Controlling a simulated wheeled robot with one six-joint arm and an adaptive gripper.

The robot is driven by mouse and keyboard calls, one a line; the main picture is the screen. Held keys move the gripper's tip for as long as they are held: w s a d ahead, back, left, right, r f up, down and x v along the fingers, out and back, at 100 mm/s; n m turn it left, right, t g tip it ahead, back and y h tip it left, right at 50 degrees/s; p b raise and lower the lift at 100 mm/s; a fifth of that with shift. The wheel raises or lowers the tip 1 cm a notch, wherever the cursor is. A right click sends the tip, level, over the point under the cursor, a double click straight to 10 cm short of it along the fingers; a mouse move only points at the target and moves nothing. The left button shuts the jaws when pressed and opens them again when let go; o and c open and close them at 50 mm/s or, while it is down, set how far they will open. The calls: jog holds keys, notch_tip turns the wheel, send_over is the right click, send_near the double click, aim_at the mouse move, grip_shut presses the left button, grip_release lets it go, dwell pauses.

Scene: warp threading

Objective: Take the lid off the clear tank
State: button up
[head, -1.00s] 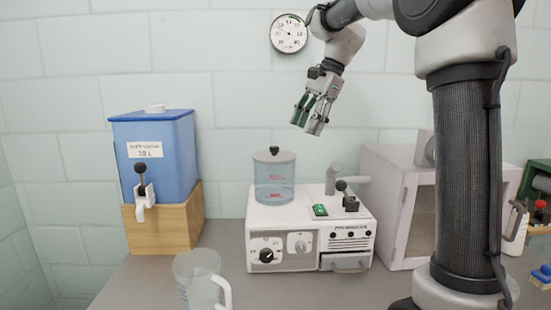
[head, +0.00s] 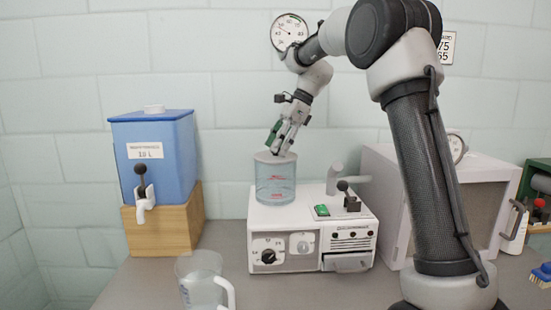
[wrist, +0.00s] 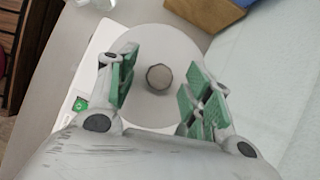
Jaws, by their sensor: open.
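The clear tank (head: 275,184) stands on the left part of the white machine and holds bluish liquid with red marks on its wall. Its round grey lid (wrist: 148,100) is on the tank, with a dark knob (wrist: 159,77) at its middle. My gripper (head: 277,151) is just over the lid in the head view and hides the knob there. In the wrist view my gripper (wrist: 155,92) is open, its green-padded fingers on either side of the knob with gaps on both sides. I cannot tell how far the fingertips are above the lid.
The white machine (head: 285,250) has knobs, a black-handled lever (head: 347,194) and a grey spout right of the tank. A blue dispenser (head: 155,160) on a wooden block (head: 165,222) stands left. A clear jug (head: 200,285) is at the front. A white cabinet (head: 400,205) stands right.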

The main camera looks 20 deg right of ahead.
jog(key=c, duration=1.1)
